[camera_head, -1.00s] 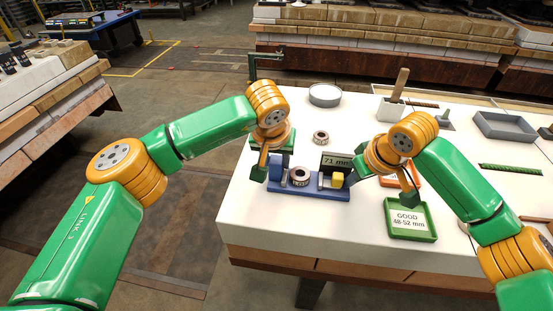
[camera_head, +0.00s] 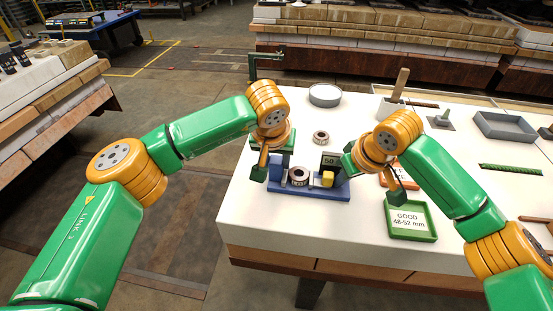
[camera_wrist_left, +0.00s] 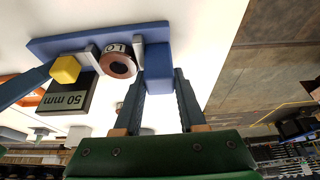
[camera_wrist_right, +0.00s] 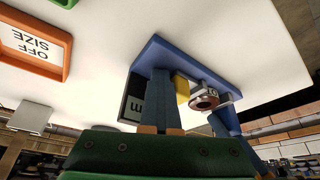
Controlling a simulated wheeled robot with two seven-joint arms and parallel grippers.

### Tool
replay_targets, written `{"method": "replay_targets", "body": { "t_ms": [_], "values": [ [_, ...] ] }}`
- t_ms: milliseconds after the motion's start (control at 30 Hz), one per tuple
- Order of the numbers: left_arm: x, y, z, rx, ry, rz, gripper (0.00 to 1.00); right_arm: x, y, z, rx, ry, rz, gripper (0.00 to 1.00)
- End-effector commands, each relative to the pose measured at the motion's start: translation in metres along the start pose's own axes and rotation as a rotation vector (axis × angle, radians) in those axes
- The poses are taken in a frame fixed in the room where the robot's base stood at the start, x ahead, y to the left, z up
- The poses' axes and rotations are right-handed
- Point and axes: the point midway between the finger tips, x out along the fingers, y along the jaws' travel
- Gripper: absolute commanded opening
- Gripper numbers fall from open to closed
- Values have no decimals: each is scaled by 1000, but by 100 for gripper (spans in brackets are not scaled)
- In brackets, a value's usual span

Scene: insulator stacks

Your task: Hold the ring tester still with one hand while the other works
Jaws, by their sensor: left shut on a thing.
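The ring tester is a blue base (camera_head: 310,194) with an upright blue end block, grey jaws, a yellow knob (camera_head: 328,178) and a dark display (camera_wrist_left: 65,98) reading 50 mm. My left gripper (camera_wrist_left: 160,80) is shut on the blue end block, one finger on each side. Contact there is unclear.
A second ring (camera_head: 320,137) lies behind the tester. The green GOOD 48-52 mm tray (camera_head: 412,236) is front right; the orange OFF SIZE tray (camera_wrist_right: 66,60) is partly behind my right arm. A round dish (camera_head: 325,95) and grey tray (camera_head: 505,127) stand farther back.

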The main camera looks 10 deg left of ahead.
Motion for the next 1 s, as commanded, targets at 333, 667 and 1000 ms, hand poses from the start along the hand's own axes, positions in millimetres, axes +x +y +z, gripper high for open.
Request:
{"method": "replay_targets", "body": {
  "t_ms": [333, 667, 1000],
  "values": [
    [-1, 2, 0, 1, 1, 5, 0, 0, -1, -1, -2, 3, -4, 0],
    [-1, 1, 0, 0, 2, 4, 0, -4, 15, 8, 0, 2, -2, 0],
    [-1, 1, 0, 0, 2, 3, 0, -29, 17, -2, -2, 3, -1, 0]
  ]
}}
